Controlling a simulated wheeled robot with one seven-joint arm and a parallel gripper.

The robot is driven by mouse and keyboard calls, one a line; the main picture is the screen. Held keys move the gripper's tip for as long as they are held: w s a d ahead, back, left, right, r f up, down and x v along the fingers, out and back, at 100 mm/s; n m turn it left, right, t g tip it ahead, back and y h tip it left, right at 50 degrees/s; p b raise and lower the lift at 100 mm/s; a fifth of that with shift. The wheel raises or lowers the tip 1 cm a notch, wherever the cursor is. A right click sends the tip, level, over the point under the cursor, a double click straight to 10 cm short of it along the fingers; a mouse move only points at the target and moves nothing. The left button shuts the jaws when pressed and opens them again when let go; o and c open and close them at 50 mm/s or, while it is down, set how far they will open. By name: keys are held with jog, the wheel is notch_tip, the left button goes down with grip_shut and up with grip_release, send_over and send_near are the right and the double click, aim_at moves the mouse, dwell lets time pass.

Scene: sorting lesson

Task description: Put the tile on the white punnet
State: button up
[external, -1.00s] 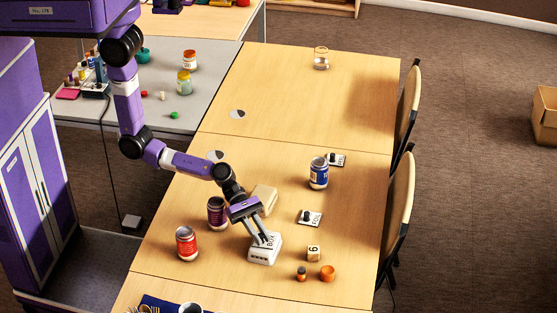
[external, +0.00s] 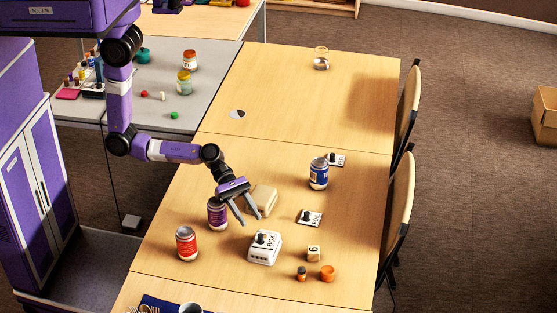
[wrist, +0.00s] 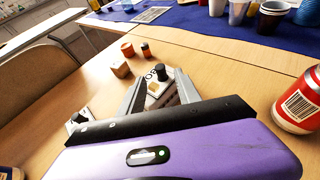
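A white tile marked BOX with a dark knob (external: 269,240) lies on top of the white punnet (external: 262,258) near the front middle of the table. In the wrist view, the tile (wrist: 157,90) and its knob show beyond and between my fingers. The punnet is mostly hidden there. My gripper (external: 251,221) is open and empty, with a clear gap between its fingers. It is behind and above the tile, apart from it.
A purple-labelled jar (external: 217,215) and a cream block (external: 264,198) stand close to my gripper. A red can (external: 187,244) is at front left. The FOIL tile (external: 310,218), a number cube (external: 313,253) and orange pieces (external: 327,272) lie to the right.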

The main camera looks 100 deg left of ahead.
jog(key=shift+v, duration=2)
jog(key=w+a+r+m+t+y, duration=0.2)
jog(key=a+m+t+y, duration=0.15)
jog(key=a+m, duration=0.35)
jog(key=s+a+r+m+t+y, duration=0.2)
jog(key=s+a+r+m+y, duration=0.1)
jog(key=s+a+m+y, duration=0.3)
jog(key=s+r+m, duration=0.4)
jog(key=s+m, duration=0.3)
jog(key=s, duration=0.4)
jog(key=s+r+m, duration=0.5)
jog(key=s+m, duration=0.2)
jog(key=s, duration=0.4)
jog(key=shift+r, duration=0.25)
